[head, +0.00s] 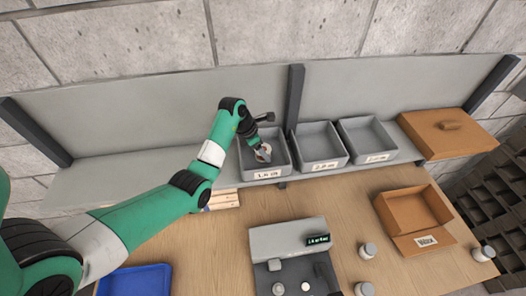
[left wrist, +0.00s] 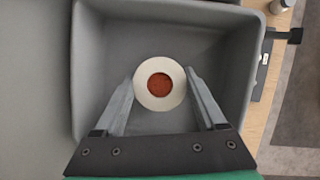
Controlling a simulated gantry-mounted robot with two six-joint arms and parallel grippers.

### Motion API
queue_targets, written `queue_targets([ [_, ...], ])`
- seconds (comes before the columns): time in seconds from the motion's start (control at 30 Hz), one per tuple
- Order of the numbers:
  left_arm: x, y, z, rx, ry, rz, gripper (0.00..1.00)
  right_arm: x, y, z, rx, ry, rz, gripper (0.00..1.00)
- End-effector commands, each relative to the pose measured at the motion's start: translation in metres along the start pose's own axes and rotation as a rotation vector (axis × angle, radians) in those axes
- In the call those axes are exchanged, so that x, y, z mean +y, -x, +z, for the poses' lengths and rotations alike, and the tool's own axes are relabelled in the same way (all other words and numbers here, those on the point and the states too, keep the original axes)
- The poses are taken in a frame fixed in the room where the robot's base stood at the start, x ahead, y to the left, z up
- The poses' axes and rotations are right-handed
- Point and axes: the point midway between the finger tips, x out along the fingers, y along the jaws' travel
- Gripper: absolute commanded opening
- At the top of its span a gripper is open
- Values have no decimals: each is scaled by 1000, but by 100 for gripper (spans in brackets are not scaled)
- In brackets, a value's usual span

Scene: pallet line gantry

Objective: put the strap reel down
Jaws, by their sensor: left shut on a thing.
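The strap reel (left wrist: 142,98), a cream ring with a red-brown centre, is between the fingers of my left gripper (left wrist: 160,82), which is shut on it. In the head view the reel (head: 266,156) shows as a small pale and reddish thing inside the leftmost grey bin (head: 285,169). My left gripper (head: 261,147) reaches down into that bin from above. Whether the reel touches the bin floor I cannot tell. My right gripper is not in view.
Two more grey bins (head: 320,143) (head: 368,138) stand to the right on the shelf, beside a closed cardboard box (head: 447,135). Below on the wooden table are an open carton (head: 412,211), a grey device with a display (head: 284,238), several white-capped jars and a blue tray (head: 135,281).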

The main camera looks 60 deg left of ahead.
Motion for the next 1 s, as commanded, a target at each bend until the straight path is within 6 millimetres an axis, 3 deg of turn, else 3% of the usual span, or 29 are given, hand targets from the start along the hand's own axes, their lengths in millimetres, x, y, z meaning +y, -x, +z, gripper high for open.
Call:
queue_targets([
  [0.07, 0, -4, -2, 0, 0, 0, 5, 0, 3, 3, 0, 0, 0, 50],
  [0.1, 0, -3, -1, 0, 0, 0, 77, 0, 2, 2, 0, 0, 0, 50],
  [0.23, 0, -3, -1, 0, 0, 0, 100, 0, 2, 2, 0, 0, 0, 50],
  [0.47, 0, -2, -1, 0, 0, 0, 100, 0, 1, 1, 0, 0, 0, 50],
  [0.63, 1, 12, 1, -3, 0, 3, 100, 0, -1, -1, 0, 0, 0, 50],
  [0.87, 1, 70, 2, -4, 0, 6, 100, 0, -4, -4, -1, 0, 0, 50],
  [0.9, 1, 86, 4, -3, 1, 4, 100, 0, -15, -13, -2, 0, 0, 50],
  [1.0, 0, 108, 4, 1, 1, 0, 100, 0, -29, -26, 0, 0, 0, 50],
])
